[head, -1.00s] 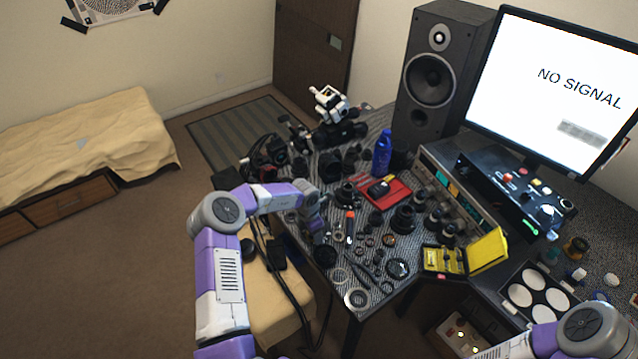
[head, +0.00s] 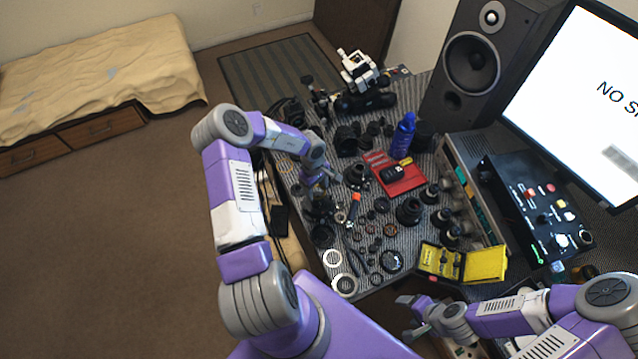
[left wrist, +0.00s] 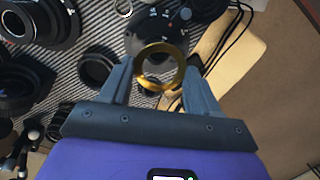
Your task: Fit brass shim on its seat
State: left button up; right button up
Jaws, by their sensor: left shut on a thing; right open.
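The brass shim (left wrist: 141,75) is a thin gold ring, seen in the left wrist view between my left gripper's fingertips. My left gripper (left wrist: 160,72) is shut on it and holds it in front of a dark lens body (left wrist: 150,35) with small markings. In the head view my left gripper (head: 322,185) is over the left part of the table; the shim is too small to tell there. I cannot tell whether the shim touches the lens body or which surface is its seat. My right gripper (head: 407,316) is open and empty, off the table's front edge at the lower right.
The patterned table (head: 375,285) is crowded with lens parts and rings. A red mat (head: 403,181), a blue bottle (head: 403,137) and a yellow case (head: 486,265) stand around the middle and right. A speaker (head: 470,65) and monitor (head: 590,100) stand behind.

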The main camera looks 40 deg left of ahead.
pick_arm(q)
jog(key=shift+w+f+b, duration=0.1)
jog(key=shift+f+b, duration=1.65)
jog(key=shift+b, duration=0.5)
jog(key=shift+f, duration=1.7)
jog(key=shift+f, duration=0.3)
jog(key=shift+r+p, duration=0.25)
jog(key=shift+p, duration=0.75)
jog(key=shift+f+p, duration=0.15)
jog(key=shift+p, duration=0.5)
